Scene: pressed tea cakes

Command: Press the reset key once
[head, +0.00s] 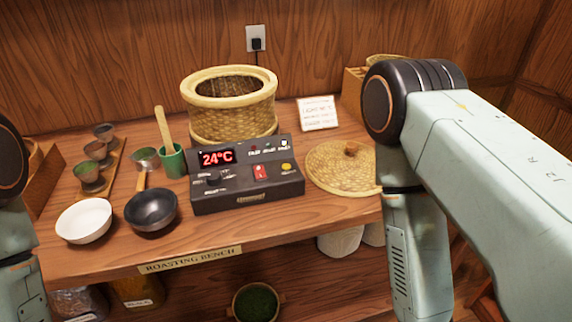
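A dark control box (247,197) stands on the bench in front of the woven basket. Its red display (217,158) reads 24°C. Its panel has a dark knob (213,178), a red rocker switch (260,171) and a round yellow button (286,167) at the right. The small labels are too small to read, so I cannot tell for sure which control is the reset key. No finger touches the panel. Parts of my arms show at the left edge and at the right, but neither gripper is in view.
Behind the box stands a woven basket (232,125). A woven lid (342,168) lies right of it, partly behind my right arm. A black pan (152,212), a white bowl (84,221) and a green cup (173,162) stand left. A small card (318,113) stands behind.

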